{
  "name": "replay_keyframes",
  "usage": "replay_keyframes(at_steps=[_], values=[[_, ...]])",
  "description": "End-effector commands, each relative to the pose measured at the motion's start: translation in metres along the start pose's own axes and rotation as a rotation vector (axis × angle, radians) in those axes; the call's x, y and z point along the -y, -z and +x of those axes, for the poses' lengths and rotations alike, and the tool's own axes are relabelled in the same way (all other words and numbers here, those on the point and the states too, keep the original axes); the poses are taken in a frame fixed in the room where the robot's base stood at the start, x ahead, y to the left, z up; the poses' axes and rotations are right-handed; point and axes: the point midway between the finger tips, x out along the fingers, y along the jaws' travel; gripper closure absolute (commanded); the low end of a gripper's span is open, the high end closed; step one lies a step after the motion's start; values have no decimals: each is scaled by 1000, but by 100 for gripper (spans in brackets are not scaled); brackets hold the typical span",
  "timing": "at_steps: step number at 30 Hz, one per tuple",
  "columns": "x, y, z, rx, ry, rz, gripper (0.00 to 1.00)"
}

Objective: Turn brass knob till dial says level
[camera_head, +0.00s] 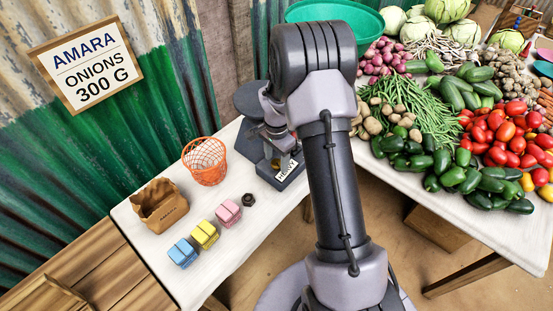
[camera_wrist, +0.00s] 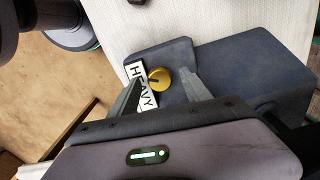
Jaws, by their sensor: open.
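The brass knob (camera_wrist: 159,79) shows in the wrist view as a round gold disc with a dark pointer line, on the front of a dark blue-grey scale (camera_wrist: 252,77). A white label (camera_wrist: 135,72) reading HEAVY is beside it. My gripper (camera_wrist: 160,83) is open, with one finger on each side of the knob. I cannot tell whether the fingers touch it. In the head view the scale (camera_head: 262,168) stands on the white table, partly hidden behind my arm, and its label (camera_head: 287,170) is small. The knob is hidden there.
An orange wire basket (camera_head: 205,161), a paper bag (camera_head: 160,205), and blue (camera_head: 182,253), yellow (camera_head: 205,235) and pink (camera_head: 228,213) blocks stand left of the scale. A small dark nut (camera_head: 248,199) lies near them. Vegetables (camera_head: 430,110) crowd the right table. A sign (camera_head: 87,63) reads AMARA ONIONS 300 G.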

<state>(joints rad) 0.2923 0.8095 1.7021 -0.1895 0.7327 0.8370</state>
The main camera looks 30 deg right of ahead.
Motion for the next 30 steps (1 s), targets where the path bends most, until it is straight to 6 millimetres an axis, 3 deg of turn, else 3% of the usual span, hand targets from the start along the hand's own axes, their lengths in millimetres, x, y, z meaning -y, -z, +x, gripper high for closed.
replay_keyframes(at_steps=[12, 15, 21, 30], values=[[1, 0, -128, -2, 3, 0, 44], [0, 0, -151, -2, 3, -1, 44], [0, 0, -171, 0, 1, 0, 44], [-1, -1, -172, 0, 0, -1, 44]])
